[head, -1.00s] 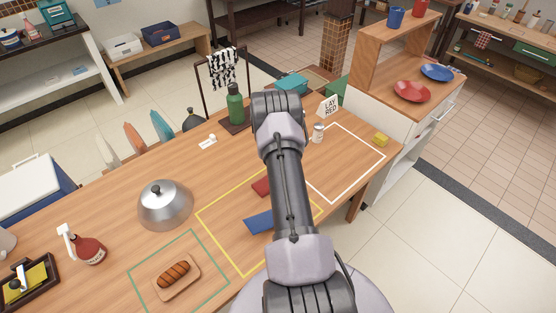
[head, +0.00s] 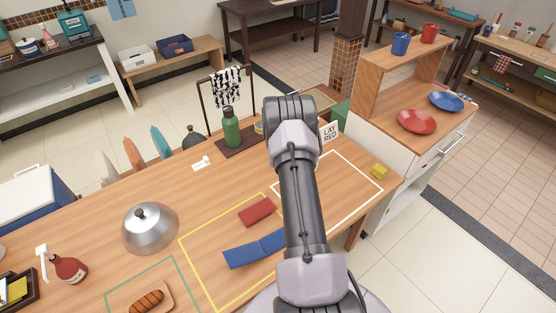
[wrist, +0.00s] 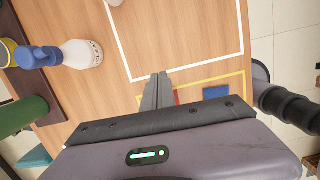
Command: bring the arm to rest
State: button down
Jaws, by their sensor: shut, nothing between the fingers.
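My gripper (wrist: 157,92) shows in the wrist view with its two grey fingers together and nothing between them. It is above the wooden table (wrist: 200,30), and no object touches the fingertips. In the head view my arm rises through the middle of the picture and hides the gripper. A blue cloth (head: 250,250) and a red cloth (head: 256,211) lie left of the arm inside a yellow outline. A white outline is partly behind the arm.
A metal dome (head: 150,228), a red sauce bottle (head: 68,268) and a bread roll (head: 147,300) are on the table's left part. A shelf with plates is right.

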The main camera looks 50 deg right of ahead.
jog(key=w+a+r+m+t+b, duration=0.1)
jog(key=w+a+r+m+b, duration=0.4)
jog(key=a+r, duration=0.5)
jog(key=a+r+m+t+b, duration=0.2)
jog(key=a+r+m+b, duration=0.25)
jog(key=a+r, duration=0.85)
jog(key=s+a+r+m+t+y+b, duration=0.1)
jog(key=s+a+m+b, duration=0.1)
jog(key=s+a, duration=0.45)
jog(key=s+a+r+m+t+y+b, duration=0.1)
jog(key=s+a+m+b, duration=0.15)
jog(key=a, duration=0.65)
jog(key=s+a+f+m+y+b, duration=0.1)
jog(key=s+a+f+m, duration=0.1)
jog(key=s+a, duration=0.3)
jog(key=s+a+f+m+t+y+b, duration=0.1)
jog(key=s+a+f+m+b, duration=0.1)
jog(key=s+a, duration=0.3)
jog(key=s+m, duration=0.1)
jog(key=s, duration=0.2)
jog(key=shift+s+b, duration=0.15)
jog(key=shift+b, duration=0.15)
jog(key=shift+d, duration=0.1)
